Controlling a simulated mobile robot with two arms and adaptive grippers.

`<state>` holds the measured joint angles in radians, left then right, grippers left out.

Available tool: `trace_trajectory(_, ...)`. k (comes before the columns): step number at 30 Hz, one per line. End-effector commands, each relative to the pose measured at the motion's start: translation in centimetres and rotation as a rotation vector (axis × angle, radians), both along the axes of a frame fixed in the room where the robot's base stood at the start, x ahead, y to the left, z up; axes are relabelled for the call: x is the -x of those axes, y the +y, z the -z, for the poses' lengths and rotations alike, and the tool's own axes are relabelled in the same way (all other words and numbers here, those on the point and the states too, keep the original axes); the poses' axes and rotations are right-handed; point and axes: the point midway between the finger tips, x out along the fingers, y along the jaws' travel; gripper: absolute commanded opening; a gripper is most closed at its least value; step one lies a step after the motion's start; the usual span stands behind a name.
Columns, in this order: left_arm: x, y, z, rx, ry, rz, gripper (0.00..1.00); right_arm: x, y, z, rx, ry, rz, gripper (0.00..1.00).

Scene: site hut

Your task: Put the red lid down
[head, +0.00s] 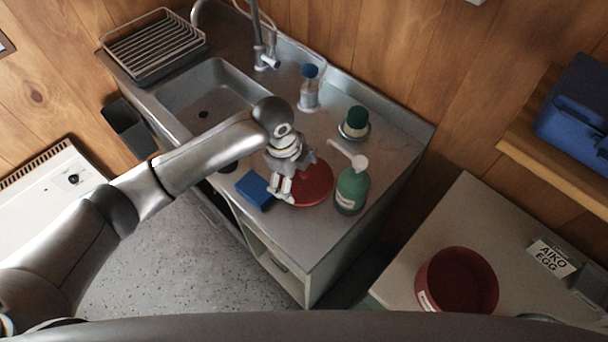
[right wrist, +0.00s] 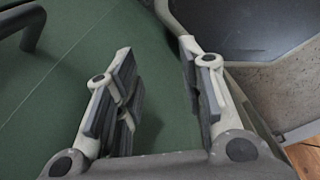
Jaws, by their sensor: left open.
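The red lid (head: 309,186) lies on the metal sink counter (head: 299,236), between a blue block (head: 255,190) and a green pump bottle (head: 351,190). My left gripper (head: 281,192) is open above the lid's left edge and covers part of it. Whether the fingers touch the lid cannot be told. My right gripper (right wrist: 158,100) is open and empty in the right wrist view, with a dark green surface behind it. It does not show in the head view.
A sink basin (head: 212,98) and dish rack (head: 153,45) lie to the left. A blue-capped bottle (head: 310,88) and a green-topped item (head: 355,122) stand behind the lid. A red pot (head: 457,281) and a labelled box (head: 553,257) stand on a separate worktop. The counter's front corner is clear.

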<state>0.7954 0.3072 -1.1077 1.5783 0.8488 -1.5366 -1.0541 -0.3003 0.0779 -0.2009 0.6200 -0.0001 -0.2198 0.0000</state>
Motion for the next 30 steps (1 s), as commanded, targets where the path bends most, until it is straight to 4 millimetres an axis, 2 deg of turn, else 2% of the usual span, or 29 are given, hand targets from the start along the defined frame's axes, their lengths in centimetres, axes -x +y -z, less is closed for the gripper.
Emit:
trace_trajectory(1,0.1,-0.2,0.4,-0.001,0.003,-0.001,0.92,0.0,0.0,-0.8,0.000,0.000,0.000,0.36)
trace_trajectory(6,-0.2,-0.4,2.4,0.001,-0.001,-0.001,0.92,0.0,0.0,-1.0,0.000,0.000,0.000,0.36)
trace_trajectory(15,-0.2,-0.5,2.9,0.001,-0.001,0.000,0.92,0.0,-0.1,-1.0,0.001,0.000,0.000,0.36)
trace_trajectory(24,-0.2,-0.4,2.9,0.001,-0.002,0.000,0.53,0.0,-0.3,-1.0,0.003,0.000,0.000,0.36)
trace_trajectory(30,-0.2,-0.4,2.8,0.001,-0.002,0.000,0.52,0.0,-0.3,-1.0,0.004,0.000,0.000,0.36)
